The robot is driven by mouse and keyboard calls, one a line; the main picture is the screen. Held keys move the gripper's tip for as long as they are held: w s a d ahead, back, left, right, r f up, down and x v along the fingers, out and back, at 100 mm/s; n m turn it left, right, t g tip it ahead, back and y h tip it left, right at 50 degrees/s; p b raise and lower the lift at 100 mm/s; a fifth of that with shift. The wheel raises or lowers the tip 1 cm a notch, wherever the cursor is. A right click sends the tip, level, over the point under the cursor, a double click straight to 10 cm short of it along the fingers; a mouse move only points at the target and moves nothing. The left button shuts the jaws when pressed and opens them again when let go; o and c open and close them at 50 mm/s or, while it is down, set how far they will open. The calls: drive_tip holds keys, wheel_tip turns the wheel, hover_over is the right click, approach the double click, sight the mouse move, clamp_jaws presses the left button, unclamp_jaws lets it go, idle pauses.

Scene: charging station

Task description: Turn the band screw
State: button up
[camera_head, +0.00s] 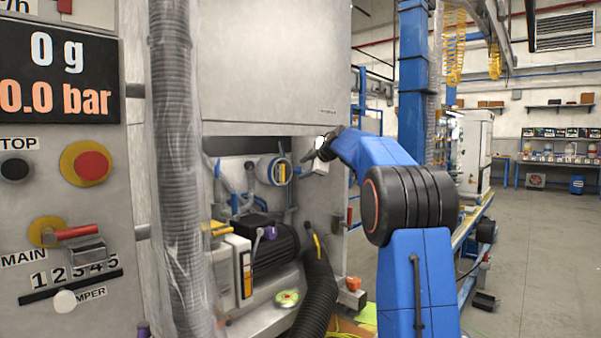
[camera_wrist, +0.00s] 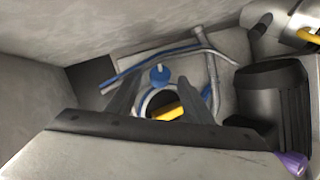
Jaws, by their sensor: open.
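A round pipe clamp with a pale and blue band (camera_head: 274,171) sits inside the open bay of the cabinet, with a yellow part at its face. In the wrist view a blue knob (camera_wrist: 160,74), which looks like the band screw, stands at the far edge of the ring, and a yellow bar (camera_wrist: 168,112) lies across the ring's opening. My gripper (camera_wrist: 157,88) is open, its two dark fingers spread to either side of the ring and knob in the picture. No contact can be made out. In the head view my gripper is small and its fingers are unclear.
Cabinet walls and a lower ledge frame the bay. A dark motor (camera_head: 272,243) sits below the clamp, with a black corrugated hose (camera_head: 317,290) beside it. Blue and grey pipes (camera_wrist: 205,75) run behind the ring. A large ribbed duct (camera_head: 176,150) stands left. Open floor lies right.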

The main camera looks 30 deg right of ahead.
drive_tip(key=v, duration=1.2)
drive_tip(key=shift+s, duration=0.3)
drive_tip(key=w+a+f+n+t+y, duration=0.1)
drive_tip(key=w+a+f+n+y, duration=0.2)
drive_tip(key=a+f+n+y, duration=0.4)
drive_tip(key=d+f+n+t+h, duration=0.3)
drive_tip(key=d+f+n+t, duration=0.15)
drive_tip(key=d+t, duration=0.4)
drive_tip(key=f+x, duration=0.1)
drive_tip(key=x, duration=1.6)
drive_tip(key=shift+w, duration=0.5)
drive_tip(key=shift+d, duration=0.1)
drive_tip(key=c, duration=1)
